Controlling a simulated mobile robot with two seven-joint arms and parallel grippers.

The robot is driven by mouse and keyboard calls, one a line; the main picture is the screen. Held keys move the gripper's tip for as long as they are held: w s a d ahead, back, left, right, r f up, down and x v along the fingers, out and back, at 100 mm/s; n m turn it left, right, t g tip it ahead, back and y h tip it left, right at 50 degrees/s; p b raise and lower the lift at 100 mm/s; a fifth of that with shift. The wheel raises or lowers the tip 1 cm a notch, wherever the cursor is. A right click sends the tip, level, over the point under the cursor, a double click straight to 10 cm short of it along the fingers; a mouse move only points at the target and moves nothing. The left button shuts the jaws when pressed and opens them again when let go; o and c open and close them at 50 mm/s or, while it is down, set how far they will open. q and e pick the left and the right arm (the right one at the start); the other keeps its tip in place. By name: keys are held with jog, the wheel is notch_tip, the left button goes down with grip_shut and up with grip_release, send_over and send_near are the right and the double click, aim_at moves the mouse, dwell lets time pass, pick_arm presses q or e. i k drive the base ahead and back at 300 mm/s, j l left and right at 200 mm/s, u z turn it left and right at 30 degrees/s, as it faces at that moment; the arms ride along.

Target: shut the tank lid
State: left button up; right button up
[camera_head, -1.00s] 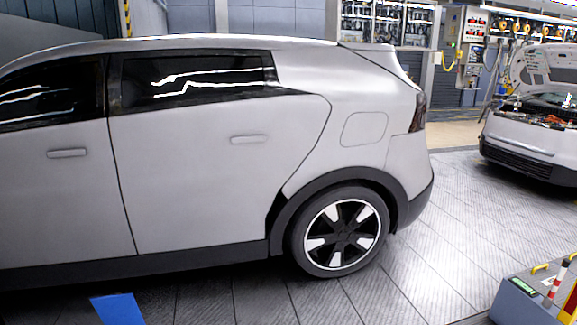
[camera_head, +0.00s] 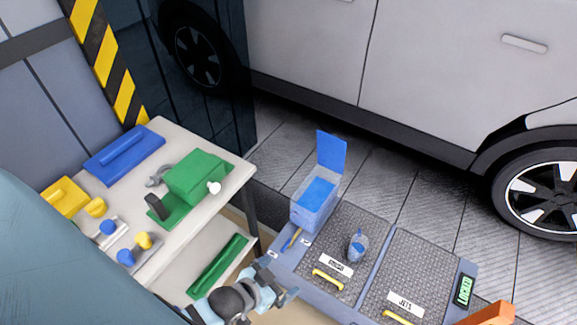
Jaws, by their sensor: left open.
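The tank (camera_head: 308,208) is a small grey-white box with blue showing in its top, standing at the back left corner of the grey bench. Its blue lid (camera_head: 331,150) stands upright at the back edge, so the tank is open. My left gripper (camera_head: 279,281) is at the lower middle, in front of and below the tank, apart from it. Its jaws are open and empty. My right gripper is not in view.
A small blue-and-grey object (camera_head: 357,246) sits on the left mat, behind a yellow handle (camera_head: 328,280). A white table (camera_head: 222,215) at left holds a green vise-like block (camera_head: 194,175) and several coloured parts. The car (camera_head: 430,75) stands behind.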

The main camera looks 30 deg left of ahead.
aim_at(331, 150)
jog(key=u, duration=0.75)
jog(key=i+l+u, duration=0.1)
jog(key=u, duration=0.35)
jog(key=i+l+u, duration=0.2)
jog(key=u, duration=0.2)
jog(key=i+l+u, duration=0.15)
jog(key=u, duration=0.3)
